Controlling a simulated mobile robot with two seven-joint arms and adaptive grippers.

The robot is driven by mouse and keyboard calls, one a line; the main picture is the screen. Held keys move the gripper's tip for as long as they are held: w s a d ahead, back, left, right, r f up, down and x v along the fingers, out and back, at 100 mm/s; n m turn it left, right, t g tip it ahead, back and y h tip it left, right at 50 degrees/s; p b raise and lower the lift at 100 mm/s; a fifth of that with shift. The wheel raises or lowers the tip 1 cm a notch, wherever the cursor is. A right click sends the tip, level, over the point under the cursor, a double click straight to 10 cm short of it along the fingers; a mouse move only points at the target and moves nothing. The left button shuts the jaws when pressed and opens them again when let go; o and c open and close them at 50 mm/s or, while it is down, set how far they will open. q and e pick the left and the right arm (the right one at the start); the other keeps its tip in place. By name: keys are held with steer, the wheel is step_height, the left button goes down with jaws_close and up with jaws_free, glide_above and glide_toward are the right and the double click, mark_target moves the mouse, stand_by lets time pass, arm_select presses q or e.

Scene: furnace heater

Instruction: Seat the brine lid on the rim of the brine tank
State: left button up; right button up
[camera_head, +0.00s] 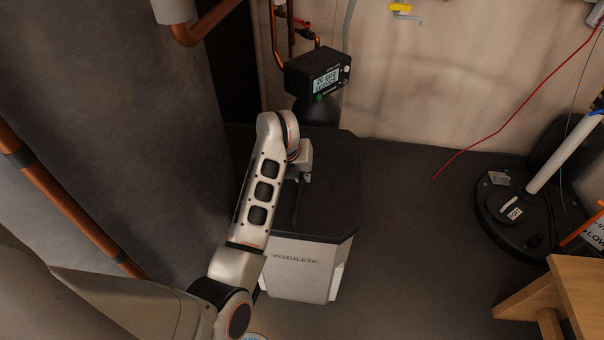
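The brine lid (332,200) is a dark, flat slab with cut corners. It lies over the top of the white brine tank (303,272), which has lettering on its front. The tank's rim is hidden under the lid, so I cannot tell whether the lid sits flush all round. My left gripper (302,176) is low over the middle of the lid, beside a long dark raised or recessed strip. Its fingertips are small and partly hidden by my arm, so I cannot tell whether they touch or grip the lid. My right gripper is out of view.
A black control head with a display (318,74) stands behind the tank. A large grey cylinder (130,110) and copper pipes are at left. A wooden table (575,290), a black round base (520,215) and a red wire are at right. Floor between is clear.

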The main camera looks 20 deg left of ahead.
arm_select(q)
steer(key=o, duration=0.4)
steer(key=shift+r, duration=0.1)
steer(key=shift+c, duration=0.2)
steer(key=shift+f, duration=0.2)
steer(key=v, duration=0.8)
